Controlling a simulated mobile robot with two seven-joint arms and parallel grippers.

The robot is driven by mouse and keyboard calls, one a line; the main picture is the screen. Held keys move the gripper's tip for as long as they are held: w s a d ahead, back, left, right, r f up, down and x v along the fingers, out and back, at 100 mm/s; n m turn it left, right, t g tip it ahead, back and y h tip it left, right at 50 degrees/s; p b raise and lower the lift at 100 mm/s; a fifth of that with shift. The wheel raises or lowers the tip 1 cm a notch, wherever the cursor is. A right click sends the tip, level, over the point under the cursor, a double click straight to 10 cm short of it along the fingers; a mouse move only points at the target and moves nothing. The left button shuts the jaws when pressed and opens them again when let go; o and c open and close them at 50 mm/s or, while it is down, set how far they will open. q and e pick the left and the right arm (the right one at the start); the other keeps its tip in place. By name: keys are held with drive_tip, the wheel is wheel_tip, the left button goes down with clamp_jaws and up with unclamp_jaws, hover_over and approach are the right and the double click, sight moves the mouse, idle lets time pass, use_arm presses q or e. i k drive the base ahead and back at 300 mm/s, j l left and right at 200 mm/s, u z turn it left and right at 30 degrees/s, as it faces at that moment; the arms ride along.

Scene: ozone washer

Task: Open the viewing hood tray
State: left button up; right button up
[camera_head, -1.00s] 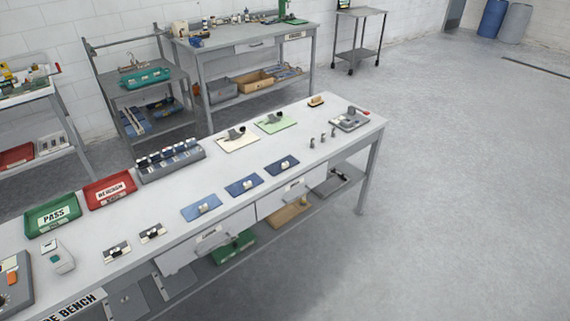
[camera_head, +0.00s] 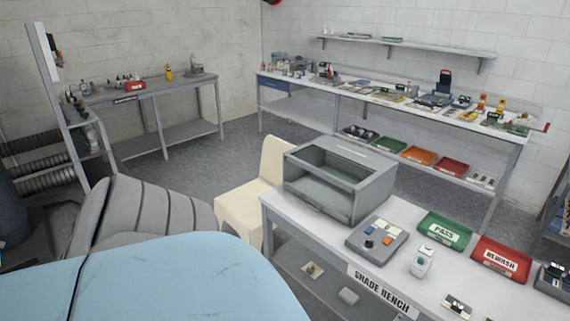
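The viewing hood appears to be the grey box (camera_head: 341,180) at the left end of the shade bench (camera_head: 400,240). Neither of my grippers is in view.
A grey control box (camera_head: 377,240), a green PASS tray (camera_head: 445,231) and a red REWASH tray (camera_head: 501,259) stand right of the hood. A cream chair (camera_head: 262,185) is behind-left. A large light blue surface (camera_head: 190,280) fills the lower left.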

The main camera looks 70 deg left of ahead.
sight(330, 198)
drive_tip(key=u, duration=1.7)
drive_tip(key=i+u, duration=0.1)
drive_tip(key=u, duration=0.3)
drive_tip(key=i+u, duration=0.4)
drive_tip(key=i+l+u, duration=0.25)
drive_tip(key=i+u, duration=0.2)
drive_tip(key=i, duration=0.15)
